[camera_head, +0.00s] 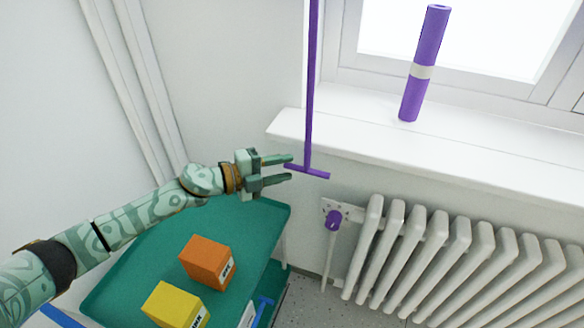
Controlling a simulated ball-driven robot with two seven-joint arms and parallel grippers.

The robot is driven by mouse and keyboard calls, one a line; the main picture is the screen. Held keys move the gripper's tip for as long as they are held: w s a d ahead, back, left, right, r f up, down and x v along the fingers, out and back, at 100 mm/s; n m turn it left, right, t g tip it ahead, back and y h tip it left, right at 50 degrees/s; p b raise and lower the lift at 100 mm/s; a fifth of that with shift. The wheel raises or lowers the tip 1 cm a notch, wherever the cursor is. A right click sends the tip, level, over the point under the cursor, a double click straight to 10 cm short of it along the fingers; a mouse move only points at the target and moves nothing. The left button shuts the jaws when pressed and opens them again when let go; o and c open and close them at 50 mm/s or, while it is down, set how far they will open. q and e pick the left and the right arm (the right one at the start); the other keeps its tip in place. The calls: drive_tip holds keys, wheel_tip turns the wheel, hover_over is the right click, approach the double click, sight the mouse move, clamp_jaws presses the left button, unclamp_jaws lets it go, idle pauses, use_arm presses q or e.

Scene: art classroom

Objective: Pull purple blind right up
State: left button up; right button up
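A purple pull rod (309,90) hangs down in front of the wall corner and window sill, ending in a purple crossbar handle (307,171). The rod runs out of the top of the picture, and the blind itself is not in view. My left gripper (290,168) is open, its two fingers pointing right. The fingertips are at the left end of the crossbar; I cannot tell whether they touch it. My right gripper is not in view.
A white sill (460,165) with a purple cylinder (424,63) on it lies right. Below are a white radiator (455,255) and purple valve knob (333,220). A green cart (150,250) holds an orange box (207,262) and yellow box (174,306) under my arm.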

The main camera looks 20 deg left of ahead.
use_arm(q)
drive_tip(key=shift+x, duration=1.15)
drive_tip(key=shift+w+d, duration=0.2)
drive_tip(key=shift+w, duration=0.05)
